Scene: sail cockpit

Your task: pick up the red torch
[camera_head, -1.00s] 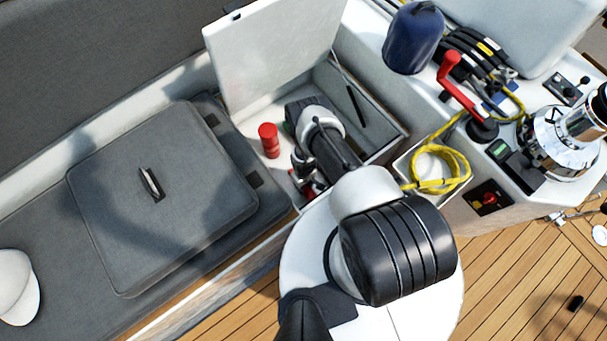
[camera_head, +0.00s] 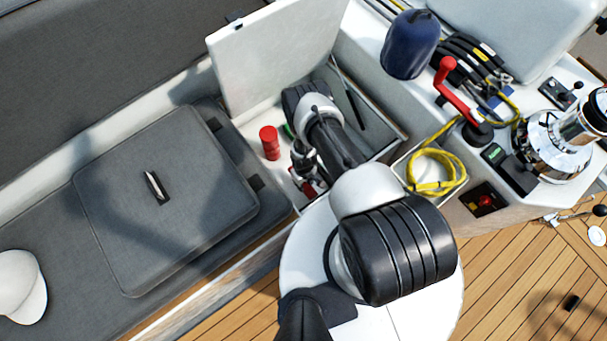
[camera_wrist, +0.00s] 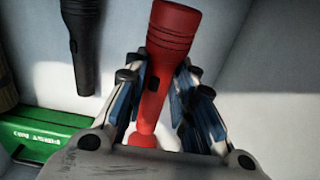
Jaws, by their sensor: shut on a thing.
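The red torch (camera_wrist: 155,85) is between the fingers of my gripper (camera_wrist: 165,105) in the wrist view. Its wide ringed head points away from the wrist, and the blue-padded fingers close on its narrower body from both sides. In the head view my gripper (camera_head: 304,168) is down inside the open locker, with a bit of red showing beside its fingers. My arm hides much of the grip there, and I cannot tell whether the torch touches the locker floor.
A red cylinder (camera_head: 269,142) stands left of my gripper in the locker. A black torch (camera_wrist: 84,45) and a green box (camera_wrist: 45,140) lie near. The raised white lid (camera_head: 270,55) and locker walls surround the arm. A yellow rope (camera_head: 432,172) lies to the right.

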